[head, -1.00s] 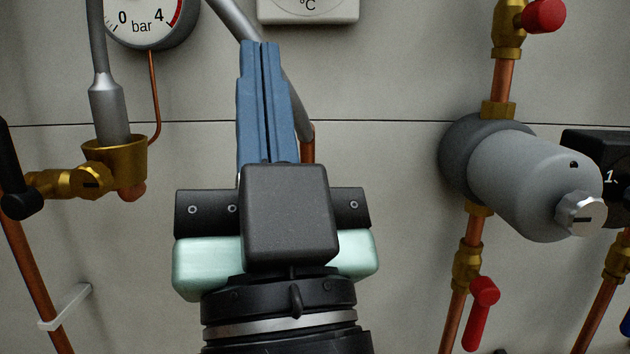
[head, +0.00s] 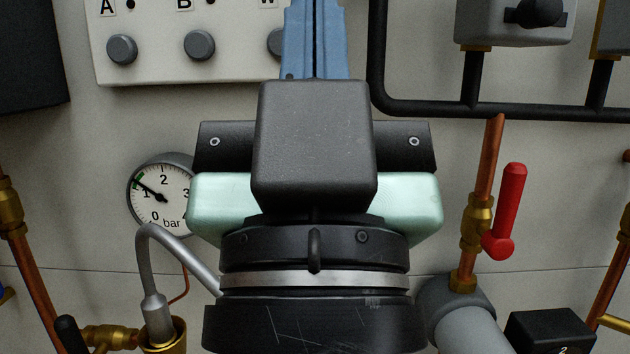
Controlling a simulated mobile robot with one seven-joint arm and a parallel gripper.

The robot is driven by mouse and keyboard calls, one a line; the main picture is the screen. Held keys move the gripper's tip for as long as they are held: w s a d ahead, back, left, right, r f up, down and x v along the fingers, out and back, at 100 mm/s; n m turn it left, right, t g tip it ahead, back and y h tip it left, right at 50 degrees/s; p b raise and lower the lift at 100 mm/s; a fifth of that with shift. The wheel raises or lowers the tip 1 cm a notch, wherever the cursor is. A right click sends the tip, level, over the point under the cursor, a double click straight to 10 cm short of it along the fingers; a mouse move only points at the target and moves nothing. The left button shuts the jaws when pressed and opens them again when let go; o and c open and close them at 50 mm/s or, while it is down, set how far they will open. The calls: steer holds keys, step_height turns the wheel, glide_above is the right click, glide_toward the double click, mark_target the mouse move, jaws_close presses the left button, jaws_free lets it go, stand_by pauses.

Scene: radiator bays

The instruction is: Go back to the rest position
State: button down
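My gripper (head: 315,40) is in the upper middle of the head view, pointing up. Its two blue fingers lie side by side with only a thin dark line between them, so it looks shut. The fingers run up to the top edge of the picture, and their tips are cut off or hidden. I see nothing held between them. The fingers overlap the right part of a white panel (head: 230,65) and hide some of it. I cannot tell whether they touch it.
Left of my gripper are a pressure gauge (head: 161,196) and a grey hose (head: 150,262) bending into a brass cup (head: 176,335). A red-handled valve (head: 508,210) and a grey cylinder (head: 465,320) are at right. A black pipe (head: 440,106) runs across the upper right.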

step_height(320, 180, up, 12)
steer(key=p, duration=1)
steer(key=shift+r, duration=0.25)
